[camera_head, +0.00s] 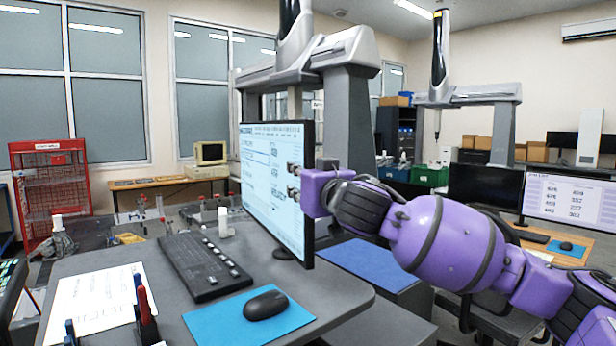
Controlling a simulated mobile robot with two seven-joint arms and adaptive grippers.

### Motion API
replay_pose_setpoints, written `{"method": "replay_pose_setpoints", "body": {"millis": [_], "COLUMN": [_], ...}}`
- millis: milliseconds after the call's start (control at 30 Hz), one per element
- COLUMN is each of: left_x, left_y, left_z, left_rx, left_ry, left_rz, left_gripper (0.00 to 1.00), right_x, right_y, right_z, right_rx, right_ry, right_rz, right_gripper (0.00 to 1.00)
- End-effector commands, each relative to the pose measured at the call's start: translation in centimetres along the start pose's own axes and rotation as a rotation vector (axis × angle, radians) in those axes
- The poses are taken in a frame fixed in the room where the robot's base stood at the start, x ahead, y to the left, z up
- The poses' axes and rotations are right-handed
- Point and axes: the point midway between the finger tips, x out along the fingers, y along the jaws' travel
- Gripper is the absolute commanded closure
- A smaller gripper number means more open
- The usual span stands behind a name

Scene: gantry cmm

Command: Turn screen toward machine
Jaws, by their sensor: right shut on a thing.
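The screen (272,180) is a flat monitor with a lit display, standing on the grey desk. Its face is seen at a slant, and its right edge is nearest to me. My right gripper (295,181) is at that right edge, shut on the screen, with its fingers at the dark frame. My purple right arm reaches in from the right. The machine (349,109) is a grey gantry with a dark vertical column, standing behind the screen. My left gripper is not in view.
A black keyboard (203,266) and a mouse (265,305) on a blue mat (206,326) lie before the screen. A paper sheet (93,302) lies at the left. A second gantry (462,95) and a second lit monitor (567,199) stand at the right.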

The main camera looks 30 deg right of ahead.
Motion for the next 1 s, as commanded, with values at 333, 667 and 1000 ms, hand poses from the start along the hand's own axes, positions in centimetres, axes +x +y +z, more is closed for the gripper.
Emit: {"method": "replay_pose_setpoints", "body": {"millis": [333,667,1000], "left_x": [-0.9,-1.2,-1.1], "left_y": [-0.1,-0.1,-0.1], "left_z": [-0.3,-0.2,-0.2], "left_rx": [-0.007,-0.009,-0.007], "left_ry": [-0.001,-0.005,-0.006], "left_rz": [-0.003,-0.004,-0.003], "left_gripper": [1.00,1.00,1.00], "right_x": [0.9,1.1,1.0], "right_y": [-3.2,-4.3,-4.4], "right_z": [-0.5,-0.4,-0.3], "right_rx": [0.004,-0.003,-0.004], "right_ry": [-0.009,-0.012,-0.011], "right_rz": [0.110,0.149,0.145], "right_gripper": [1.00,1.00,0.64]}}
